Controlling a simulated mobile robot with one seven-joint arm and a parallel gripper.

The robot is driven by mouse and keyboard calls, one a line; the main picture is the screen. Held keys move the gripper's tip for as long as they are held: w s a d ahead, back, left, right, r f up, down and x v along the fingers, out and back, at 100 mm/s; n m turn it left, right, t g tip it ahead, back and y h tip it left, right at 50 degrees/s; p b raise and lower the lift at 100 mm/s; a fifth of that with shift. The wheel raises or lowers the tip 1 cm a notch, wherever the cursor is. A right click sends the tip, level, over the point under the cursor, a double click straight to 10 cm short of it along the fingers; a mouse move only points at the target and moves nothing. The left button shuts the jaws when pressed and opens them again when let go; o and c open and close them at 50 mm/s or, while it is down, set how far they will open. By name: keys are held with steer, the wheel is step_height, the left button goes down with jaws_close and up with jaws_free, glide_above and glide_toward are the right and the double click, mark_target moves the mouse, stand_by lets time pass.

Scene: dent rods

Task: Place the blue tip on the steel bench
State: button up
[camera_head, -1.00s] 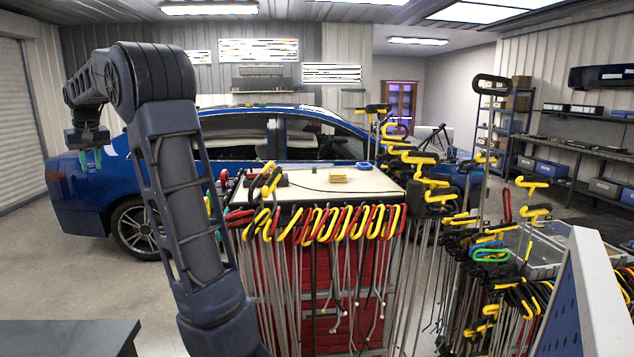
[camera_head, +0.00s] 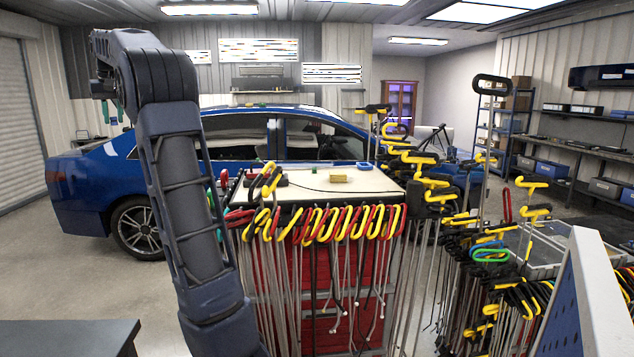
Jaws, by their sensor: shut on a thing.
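My gripper (camera_head: 112,113) is raised at the upper left, in front of the shutter wall and car. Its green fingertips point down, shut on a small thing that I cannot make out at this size. I cannot pick out the blue tip for certain anywhere. A dark grey bench top (camera_head: 65,336), which may be the steel bench, shows at the lower left corner, well below my gripper. Its visible top is bare; the rest is outside the picture.
A blue car (camera_head: 90,185) stands behind. The left floor is clear.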

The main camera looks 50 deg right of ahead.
steer(key=s+d+m, duration=0.2)
steer(key=s+d, duration=0.2)
steer(key=d, duration=1.2)
steer(key=m+g+h, duration=0.1)
steer(key=m+h, duration=0.1)
steer(key=m, duration=0.4)
glide_above(311, 184)
steer(key=f, duration=2)
steer(key=shift+s+a+f, duration=0.1)
steer(key=shift+s+a, duration=0.3)
steer(key=shift+f, duration=2.4)
steer(key=shift+f, duration=0.15)
steer(key=o, duration=0.9)
